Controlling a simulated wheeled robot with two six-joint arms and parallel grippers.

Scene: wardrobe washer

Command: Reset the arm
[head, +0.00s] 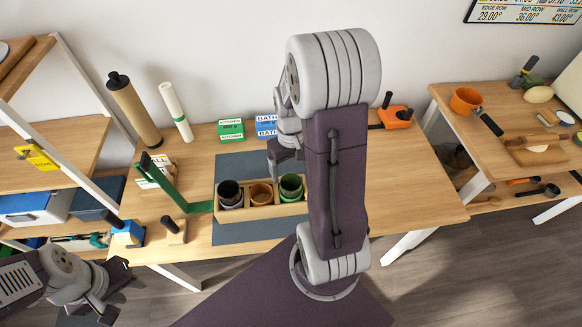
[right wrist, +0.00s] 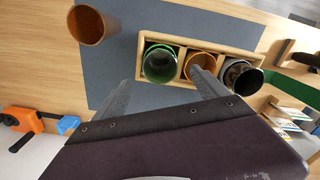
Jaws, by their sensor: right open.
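My right arm rises through the middle of the head view, and its gripper (head: 284,152) hangs over the table behind the wooden cup tray. In the right wrist view this gripper (right wrist: 162,90) is open, with nothing between its two grey fingers. The tray (head: 237,214) holds a dark cup (head: 229,192), an orange cup (head: 261,194) and a green cup (head: 291,187). A separate brown cup (right wrist: 92,25) stands on the blue-grey mat and is hidden by my arm in the head view. My left gripper (head: 115,293) is low at the bottom left, apart from the table, its fingers spread and empty.
A shelf (head: 50,150) stands left, a second table (head: 500,150) right. The table's right part is bare.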

